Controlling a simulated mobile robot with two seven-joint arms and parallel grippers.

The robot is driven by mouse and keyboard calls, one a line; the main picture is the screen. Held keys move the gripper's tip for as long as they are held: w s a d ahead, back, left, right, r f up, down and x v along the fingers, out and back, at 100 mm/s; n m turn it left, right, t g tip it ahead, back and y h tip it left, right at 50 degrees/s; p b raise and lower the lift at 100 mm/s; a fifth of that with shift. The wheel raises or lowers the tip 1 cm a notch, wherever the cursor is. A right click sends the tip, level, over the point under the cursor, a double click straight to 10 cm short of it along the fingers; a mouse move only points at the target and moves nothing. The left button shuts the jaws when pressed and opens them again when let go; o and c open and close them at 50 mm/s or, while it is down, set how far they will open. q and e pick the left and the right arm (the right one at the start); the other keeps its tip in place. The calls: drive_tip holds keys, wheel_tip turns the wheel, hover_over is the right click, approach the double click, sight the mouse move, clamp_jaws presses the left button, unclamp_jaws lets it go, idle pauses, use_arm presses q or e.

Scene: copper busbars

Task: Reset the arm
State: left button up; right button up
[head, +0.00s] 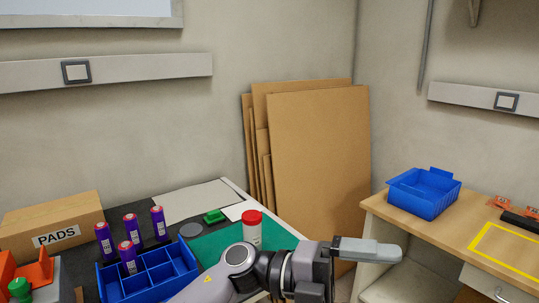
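My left arm comes in at the bottom, left of centre, and reaches right. Its gripper (385,251) points right, held above the gap between the dark bench at left and the wooden table at right. I see the fingers side-on as one grey block, so I cannot tell whether they are open or shut. No held object shows at the fingertips. My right gripper is not in view.
On the left bench are a blue divided tray (150,274), several purple cylinders, a PADS box (52,226), a green mat (212,248) and a red-capped white container (252,228). A blue bin (423,193) stands on the wooden table (455,232). Brown boards (320,150) lean behind.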

use_arm(q)
drive_tip(key=w+a+f+n+t+y, duration=0.35)
drive_tip(key=a+f+n+t, duration=0.45)
drive_tip(key=n+t, duration=0.5)
drive_tip(key=w+a+f+n+t+y, duration=0.35)
drive_tip(key=a+f+n+t, duration=0.35)
drive_tip(key=a+n+t, duration=0.6)
drive_tip(key=s+a+f+n+g+y, duration=0.5)
drive_tip(key=s+f, duration=0.3)
drive_tip(key=f, duration=0.3)
drive_tip(key=s+a+f+n+g+y, duration=0.4)
drive_tip(key=s+a+f+n, duration=0.2)
drive_tip(key=s+a+f, duration=0.3)
drive_tip(key=r+p, duration=0.1)
drive_tip(key=p, duration=0.1)
drive_tip(key=r+p, duration=0.1)
drive_tip(key=p, duration=0.1)
drive_tip(key=d+r+p, duration=0.1)
drive_tip(key=r+p, duration=0.1)
drive_tip(key=shift+w, duration=0.25)
